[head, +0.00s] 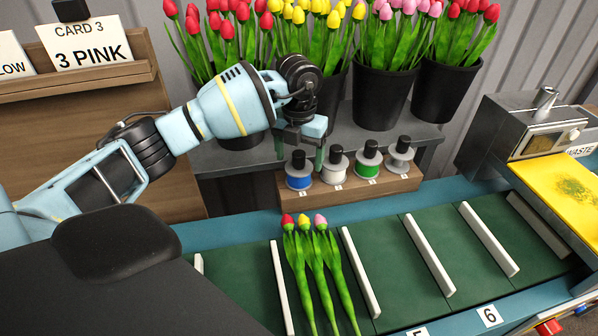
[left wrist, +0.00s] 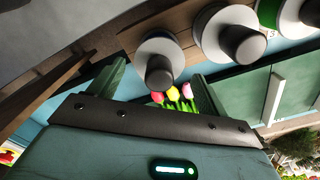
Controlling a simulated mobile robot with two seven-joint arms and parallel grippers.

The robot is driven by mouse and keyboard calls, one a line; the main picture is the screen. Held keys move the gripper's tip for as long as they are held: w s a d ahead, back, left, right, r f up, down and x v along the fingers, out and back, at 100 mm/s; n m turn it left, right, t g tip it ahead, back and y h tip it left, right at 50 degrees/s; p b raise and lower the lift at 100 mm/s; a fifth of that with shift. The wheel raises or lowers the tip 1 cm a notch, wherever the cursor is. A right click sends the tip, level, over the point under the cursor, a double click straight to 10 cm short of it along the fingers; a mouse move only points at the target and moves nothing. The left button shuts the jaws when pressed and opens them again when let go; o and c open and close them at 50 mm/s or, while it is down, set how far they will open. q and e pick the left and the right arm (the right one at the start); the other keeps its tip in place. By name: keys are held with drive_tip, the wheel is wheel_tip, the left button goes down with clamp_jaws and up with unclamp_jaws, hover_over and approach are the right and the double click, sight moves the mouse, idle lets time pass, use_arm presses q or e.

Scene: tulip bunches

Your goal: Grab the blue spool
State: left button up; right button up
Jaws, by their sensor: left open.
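The blue spool (head: 299,180) has a dark knob on top and stands upright at the left end of a wooden rack (head: 345,194). My left gripper (head: 301,152) is open just above and behind its knob in the head view. In the left wrist view the spool (left wrist: 157,48) sits between the two spread fingers of my left gripper (left wrist: 155,86), with its knob toward the camera and its blue winding mostly hidden. I cannot tell whether a finger touches it. My right gripper is not in view.
White (head: 334,166), green (head: 368,160) and grey (head: 400,155) spools stand to its right, close together. Black tulip buckets (head: 381,98) stand behind. Three tulips (head: 318,262) lie on the divided green belt (head: 395,260) in front. A card board (head: 90,120) is at left.

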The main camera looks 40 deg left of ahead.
sight(298, 169)
use_arm(q)
drive_tip(key=shift+s+f, duration=0.15)
drive_tip(key=shift+f, duration=2.45)
drive_tip(key=c, duration=1)
drive_tip(key=shift+r, duration=0.1)
drive_tip(key=shift+s+d+r, duration=0.1)
drive_tip(key=shift+r, duration=0.35)
drive_tip(key=r, duration=0.6)
drive_tip(key=shift+s+d, duration=0.3)
drive_tip(key=shift+d, duration=0.05)
drive_tip(key=s+d, duration=1.2)
drive_tip(key=d, duration=0.2)
